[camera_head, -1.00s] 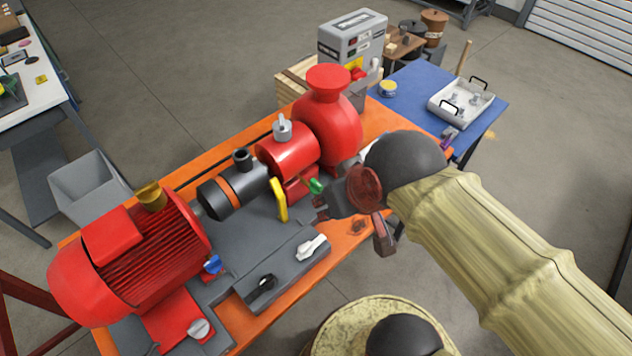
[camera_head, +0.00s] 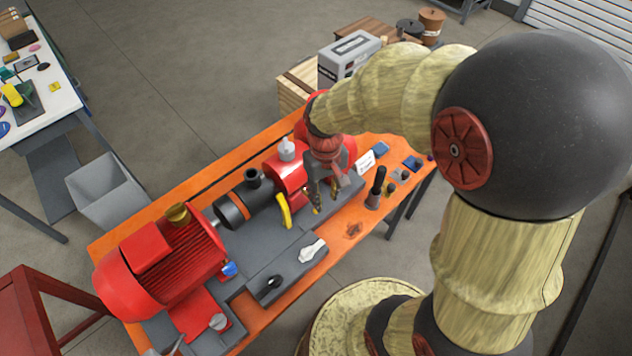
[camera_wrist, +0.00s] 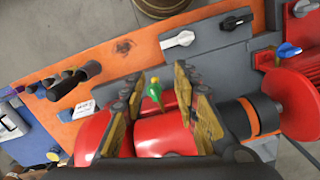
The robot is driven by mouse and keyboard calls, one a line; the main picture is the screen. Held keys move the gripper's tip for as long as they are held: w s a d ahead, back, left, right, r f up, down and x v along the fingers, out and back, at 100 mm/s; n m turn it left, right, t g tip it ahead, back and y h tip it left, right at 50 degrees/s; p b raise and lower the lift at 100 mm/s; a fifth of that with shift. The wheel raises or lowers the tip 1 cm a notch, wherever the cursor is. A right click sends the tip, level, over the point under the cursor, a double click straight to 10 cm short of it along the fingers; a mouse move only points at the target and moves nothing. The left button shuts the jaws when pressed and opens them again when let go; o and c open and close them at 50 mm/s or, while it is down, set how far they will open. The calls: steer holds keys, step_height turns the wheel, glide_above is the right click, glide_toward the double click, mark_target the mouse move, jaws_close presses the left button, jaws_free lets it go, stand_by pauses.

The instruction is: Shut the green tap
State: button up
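The green tap (camera_wrist: 154,92) has a small green handle with a yellow tip. It stands on the red pump housing (camera_wrist: 165,132) in the wrist view. My gripper (camera_wrist: 157,80) is open, with one finger on each side of the tap and a visible gap to both. In the head view my gripper (camera_head: 319,194) points down over the front of the red pump. There its fingers mostly hide the tap. I cannot tell how far the fingertips are above or below the handle.
A yellow lever (camera_head: 284,211) stands close left of my gripper. A white handle (camera_head: 311,250) and a black handle (camera_head: 270,287) sit on the grey block in front. A blue handle (camera_head: 229,268) is by the red motor (camera_head: 160,262). A dark upright post (camera_head: 377,188) stands to the right.

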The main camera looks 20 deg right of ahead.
steer(key=w+f, duration=0.1)
steer(key=w, duration=0.1)
steer(key=w+d+f+n+p, duration=0.1)
steer(key=w+f, duration=0.1)
steer(key=w, duration=0.1)
steer(key=w+f+n, duration=0.1)
steer(key=w+f, duration=0.1)
steer(key=w, duration=0.1)
steer(key=shift+d, duration=0.2)
steer(key=shift+w+n+t, duration=0.3)
steer(key=shift+n, duration=0.2)
steer(key=shift+s+f, duration=0.2)
steer(key=shift+f, duration=0.2)
step_height(320, 180, down, 7)
steer(key=shift+w+r, duration=0.1)
steer(key=shift+w, duration=0.05)
steer(key=c, duration=0.4)
steer(key=c, duration=0.3)
jaws_close()
